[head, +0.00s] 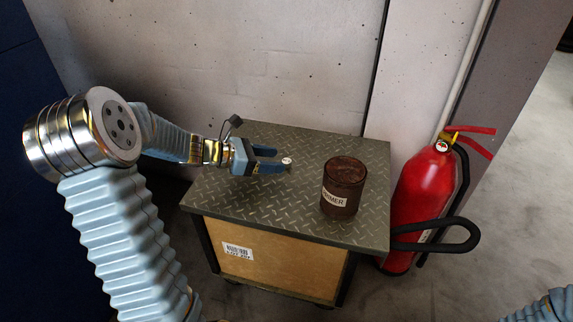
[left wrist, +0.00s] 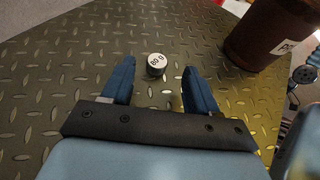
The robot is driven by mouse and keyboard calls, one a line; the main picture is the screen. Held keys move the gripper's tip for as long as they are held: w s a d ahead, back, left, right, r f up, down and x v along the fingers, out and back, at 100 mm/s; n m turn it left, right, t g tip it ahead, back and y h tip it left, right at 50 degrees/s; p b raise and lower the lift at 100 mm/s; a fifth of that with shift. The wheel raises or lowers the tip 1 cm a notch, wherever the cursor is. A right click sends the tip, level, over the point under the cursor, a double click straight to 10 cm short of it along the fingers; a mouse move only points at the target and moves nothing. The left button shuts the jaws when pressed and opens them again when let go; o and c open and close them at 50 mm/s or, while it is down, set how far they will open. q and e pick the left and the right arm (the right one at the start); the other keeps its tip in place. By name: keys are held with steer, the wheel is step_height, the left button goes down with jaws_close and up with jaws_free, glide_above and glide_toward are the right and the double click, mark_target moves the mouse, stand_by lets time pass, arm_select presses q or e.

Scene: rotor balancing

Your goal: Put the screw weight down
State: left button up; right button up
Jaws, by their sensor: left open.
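The screw weight (head: 287,161) is a small dark cylinder with a pale marked top, standing upright on the metal-topped cart (head: 290,215). In the left wrist view the screw weight (left wrist: 156,65) lies just beyond and between the fingertips, apart from both blue fingers. My left gripper (head: 270,160) is open and empty, low over the cart top, its fingers pointing right toward the weight. It also shows in the left wrist view (left wrist: 157,75). My right gripper is not in view.
A rusty brown primer can (head: 345,185) stands on the cart to the right of the weight; it also shows in the left wrist view (left wrist: 262,35). A red fire extinguisher (head: 423,195) stands beside the cart. The wall is behind. The cart's front left is clear.

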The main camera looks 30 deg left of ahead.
mark_target(288, 160)
arm_select(q)
steer(key=x, duration=0.3)
steer(key=shift+w+d+f+b, duration=0.1)
steer(key=shift+w+f+b, duration=0.05)
steer(key=shift+w+b, duration=0.15)
jaws_close()
